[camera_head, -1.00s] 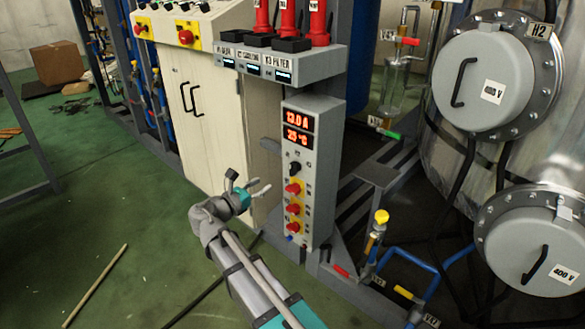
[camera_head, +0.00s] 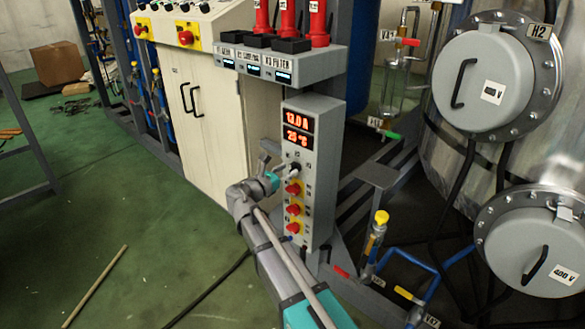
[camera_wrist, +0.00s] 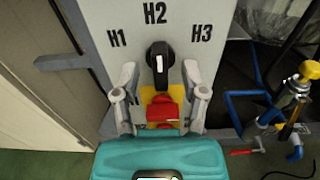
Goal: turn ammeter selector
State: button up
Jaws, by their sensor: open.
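The ammeter selector (camera_wrist: 159,58) is a black knob with a white mark, under the labels H1, H2 and H3 on the grey panel. In the head view it sits below the red displays on the narrow panel (camera_head: 318,200), mostly hidden behind my gripper (camera_head: 285,178). In the wrist view my gripper (camera_wrist: 158,90) is open, with one finger on each side of and slightly below the knob. I cannot tell whether either finger touches it.
Red switches on yellow plates (camera_head: 294,209) sit directly below the selector. A cream cabinet (camera_head: 200,120) stands to the left. Pipes with a yellow-topped valve (camera_head: 381,217) and a large metal tank (camera_head: 440,150) stand to the right. The green floor at left is mostly clear.

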jog(key=shift+x, duration=1.3)
grip_shut()
jog(key=shift+m, duration=0.5)
jog(key=m, duration=0.4)
jog(key=shift+s+d, duration=0.2)
jog(key=m, duration=0.5)
jog(key=shift+s+d+f, duration=0.1)
jog(key=shift+f, duration=0.1)
